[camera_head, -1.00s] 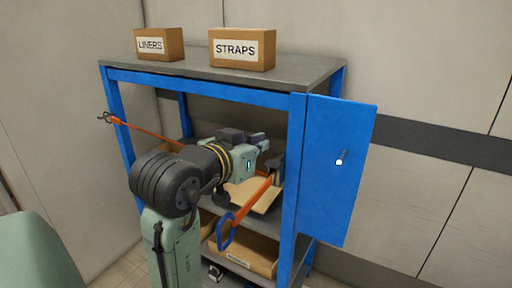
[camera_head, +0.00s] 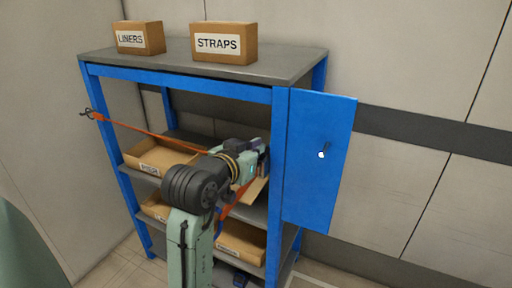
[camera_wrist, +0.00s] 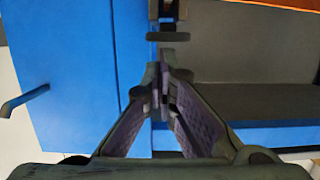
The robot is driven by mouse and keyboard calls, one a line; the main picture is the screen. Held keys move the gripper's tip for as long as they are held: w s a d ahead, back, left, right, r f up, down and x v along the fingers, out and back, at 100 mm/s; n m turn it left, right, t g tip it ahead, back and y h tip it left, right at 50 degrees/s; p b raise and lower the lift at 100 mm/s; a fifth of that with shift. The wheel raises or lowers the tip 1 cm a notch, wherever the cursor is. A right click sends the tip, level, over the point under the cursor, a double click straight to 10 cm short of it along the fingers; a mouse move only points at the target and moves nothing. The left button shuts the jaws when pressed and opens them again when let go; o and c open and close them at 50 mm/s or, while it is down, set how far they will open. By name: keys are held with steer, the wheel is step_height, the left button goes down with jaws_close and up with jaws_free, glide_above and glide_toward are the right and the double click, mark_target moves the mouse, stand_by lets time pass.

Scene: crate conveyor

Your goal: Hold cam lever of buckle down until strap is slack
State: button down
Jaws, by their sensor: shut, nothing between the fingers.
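The orange strap (camera_head: 145,132) runs in a nearly straight line from a hook at the shelf's left post to behind my arm. A lower orange length (camera_head: 232,206) hangs beside my arm. In the wrist view a bit of orange strap (camera_wrist: 280,4) shows at the top right. A dark fitting with a flat bar (camera_wrist: 168,37), apparently the buckle and its cam lever, is just beyond my fingertips. My gripper (camera_wrist: 162,78) is shut and empty; I cannot tell whether it touches the bar. In the head view my gripper (camera_head: 262,160) is by the right post, hiding the buckle.
The blue door (camera_head: 318,165) stands open at the right, its handle (camera_wrist: 22,100) showing in the wrist view. Cardboard bins (camera_head: 160,158) sit on the shelves. The LINERS box (camera_head: 138,38) and STRAPS box (camera_head: 223,42) stand on top. The right post is close to my gripper.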

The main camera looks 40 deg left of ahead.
steer(key=shift+f, duration=0.1)
steer(key=shift+s+f+b, duration=0.2)
steer(key=shift+f+b, duration=0.15)
steer(key=shift+b, duration=0.05)
steer(key=shift+r, duration=0.1)
stand_by(2.0)
